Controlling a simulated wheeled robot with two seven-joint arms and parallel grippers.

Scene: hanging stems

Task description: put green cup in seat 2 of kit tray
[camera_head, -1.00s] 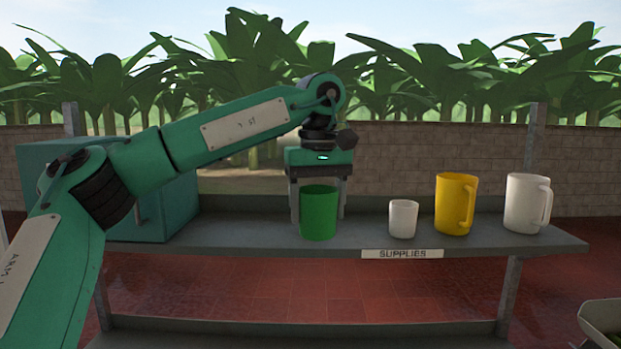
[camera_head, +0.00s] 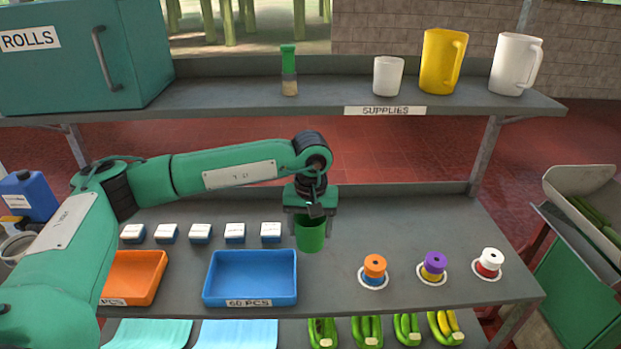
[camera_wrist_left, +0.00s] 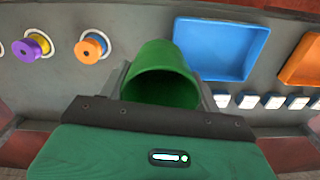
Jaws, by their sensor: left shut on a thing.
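The green cup (camera_head: 311,237) is upright between the fingers of my left gripper (camera_head: 311,228), over the middle shelf. My left gripper is shut on the cup from above. I cannot tell whether the cup's base touches the shelf. In the left wrist view the cup (camera_wrist_left: 160,88) shows its open mouth toward the camera, between the fingers. No tray with numbered seats can be made out. My right gripper is not in view.
A blue tray (camera_head: 250,301) and an orange tray (camera_head: 147,296) are left of the cup. Several white-and-blue boxes (camera_head: 235,233) stand behind them. Spools, including an orange one (camera_head: 375,265), stand right. The upper shelf (camera_head: 220,95) holds a white cup (camera_head: 388,76) and two pitchers.

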